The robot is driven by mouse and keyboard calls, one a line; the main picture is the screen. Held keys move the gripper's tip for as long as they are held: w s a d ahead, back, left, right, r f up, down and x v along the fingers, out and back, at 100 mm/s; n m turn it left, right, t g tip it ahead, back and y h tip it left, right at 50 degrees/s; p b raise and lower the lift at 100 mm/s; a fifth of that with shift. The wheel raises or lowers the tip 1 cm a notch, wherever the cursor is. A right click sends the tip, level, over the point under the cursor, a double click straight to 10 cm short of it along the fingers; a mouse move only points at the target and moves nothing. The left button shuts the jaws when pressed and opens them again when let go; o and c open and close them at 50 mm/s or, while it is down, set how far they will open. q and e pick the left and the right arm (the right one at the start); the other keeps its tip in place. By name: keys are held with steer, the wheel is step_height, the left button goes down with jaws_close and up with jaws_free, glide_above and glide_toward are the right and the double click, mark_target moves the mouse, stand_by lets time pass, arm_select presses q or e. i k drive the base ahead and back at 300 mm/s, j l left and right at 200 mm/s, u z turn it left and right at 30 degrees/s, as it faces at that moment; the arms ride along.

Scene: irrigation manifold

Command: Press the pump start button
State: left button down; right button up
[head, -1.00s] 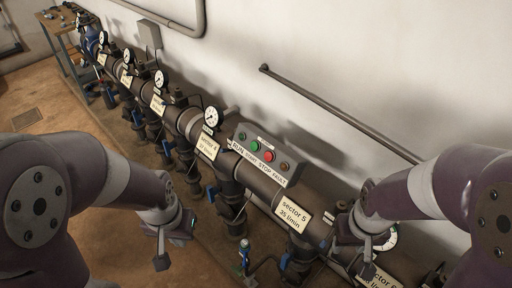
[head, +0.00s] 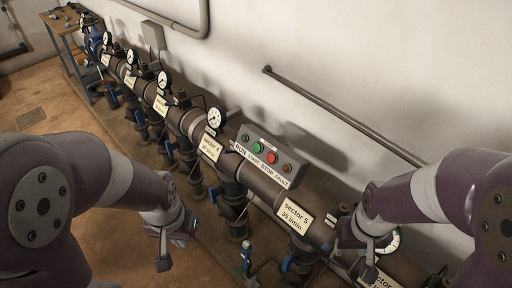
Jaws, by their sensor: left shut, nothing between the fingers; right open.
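The pump control box (head: 282,172) is a grey panel mounted on the manifold pipe, right of the middle in the head view. Its label strip reads RUN, START, STOP, FAULT. The green button (head: 257,147) is above START, and the red button (head: 272,158) is to its right. My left gripper (head: 163,258) hangs shut and empty, left of the pipe and well away from the panel. My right gripper (head: 366,268) is open, over the pipe's near right part and apart from the panel. Nothing covers the green button.
The dark manifold pipe (head: 243,174) runs diagonally, with gauges such as the near one (head: 215,118), blue-handled valves and sector labels. A handrail (head: 340,114) is fixed on the white wall. A workbench (head: 66,40) stands at the far left. Bare floor lies left of the pipe.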

mark_target(257, 147)
steer(key=i+j+z, duration=0.2)
steer(key=j, duration=0.15)
steer(key=i+j+z, duration=0.2)
steer(key=j, duration=0.15)
steer(key=i+j+z, duration=0.2)
steer(key=j, duration=0.15)
steer(key=j+z, duration=0.2)
steer(key=j, duration=0.2)
